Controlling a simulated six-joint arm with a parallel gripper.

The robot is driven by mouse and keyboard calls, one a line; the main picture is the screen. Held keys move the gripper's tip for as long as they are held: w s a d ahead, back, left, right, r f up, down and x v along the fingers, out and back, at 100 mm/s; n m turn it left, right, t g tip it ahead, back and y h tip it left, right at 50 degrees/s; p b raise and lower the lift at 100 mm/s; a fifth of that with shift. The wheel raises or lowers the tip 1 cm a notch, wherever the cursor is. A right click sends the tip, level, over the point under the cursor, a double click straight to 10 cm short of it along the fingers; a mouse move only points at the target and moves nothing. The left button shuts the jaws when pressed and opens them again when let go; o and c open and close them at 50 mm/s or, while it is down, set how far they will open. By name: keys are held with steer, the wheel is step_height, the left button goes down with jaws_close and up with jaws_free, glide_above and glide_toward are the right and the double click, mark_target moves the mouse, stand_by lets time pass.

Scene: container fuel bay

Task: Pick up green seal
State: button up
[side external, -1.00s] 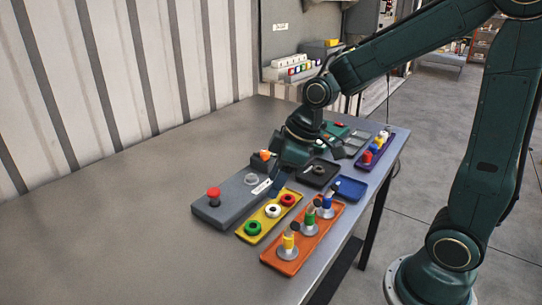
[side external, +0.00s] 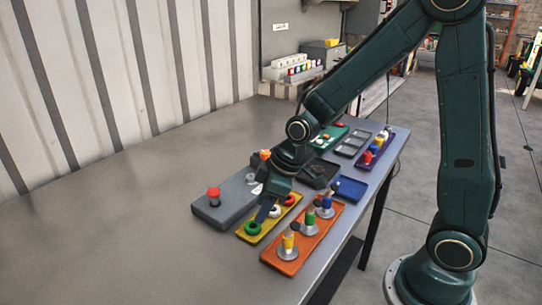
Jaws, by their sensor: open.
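The green seal (side external: 253,229) is a ring lying at the near end of the yellow tray (side external: 243,239). A white seal (side external: 274,211) and a red seal (side external: 288,200) lie behind it in the same tray, partly covered by my gripper. My gripper (side external: 264,214) points down over the yellow tray, just behind and above the green seal. It is open, and nothing shows between its fingers. Whether a fingertip touches the seal cannot be told from this angle.
A grey block with a red button (side external: 214,192) stands left of the yellow tray. An orange tray (side external: 281,265) with several upright coloured pieces is close on the right. Blue (side external: 350,188), black and purple trays lie behind. The table's left side (side external: 110,230) is clear.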

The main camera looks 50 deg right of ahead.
mark_target(254, 225)
steer(key=shift+f, duration=0.15)
steer(key=shift+x, duration=2.5)
steer(key=shift+s, duration=0.1)
steer(key=c, duration=0.7)
